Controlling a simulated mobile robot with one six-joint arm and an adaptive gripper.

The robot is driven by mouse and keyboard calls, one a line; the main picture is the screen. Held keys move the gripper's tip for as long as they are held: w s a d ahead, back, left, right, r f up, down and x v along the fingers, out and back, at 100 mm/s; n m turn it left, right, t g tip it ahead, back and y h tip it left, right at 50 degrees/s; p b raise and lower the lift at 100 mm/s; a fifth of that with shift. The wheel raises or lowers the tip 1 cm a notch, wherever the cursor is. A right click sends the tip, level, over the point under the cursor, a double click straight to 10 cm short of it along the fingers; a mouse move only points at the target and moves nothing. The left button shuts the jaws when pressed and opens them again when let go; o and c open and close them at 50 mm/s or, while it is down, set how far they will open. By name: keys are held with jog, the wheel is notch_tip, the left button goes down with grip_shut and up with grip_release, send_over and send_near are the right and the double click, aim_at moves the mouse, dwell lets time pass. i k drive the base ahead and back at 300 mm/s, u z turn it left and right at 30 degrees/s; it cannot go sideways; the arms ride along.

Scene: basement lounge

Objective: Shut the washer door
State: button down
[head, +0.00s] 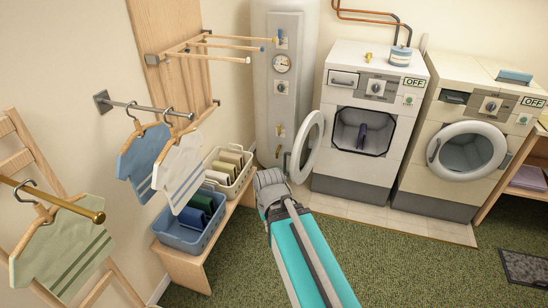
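The washer (374,85) is the white machine in the middle of the back wall, with an OFF display. Its round door (307,147) stands wide open, swung out to the left of the square opening. My teal arm reaches up from the bottom of the head view. The grey end of it, which I take for my gripper (270,188), is in front of the door and to its lower left in the picture. I see no fingers clearly, so open or shut does not show. Whether it touches the door is unclear.
A second machine (430,165) stands to the right with its round door closed. A wooden bench (190,262) with a blue basket (183,240) and a cream basket (238,183) is on the left. Hangers with clothes jut from the left wall.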

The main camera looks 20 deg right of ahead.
aim_at(297, 177)
jog(key=z, duration=0.05)
jog(key=i, duration=1.1)
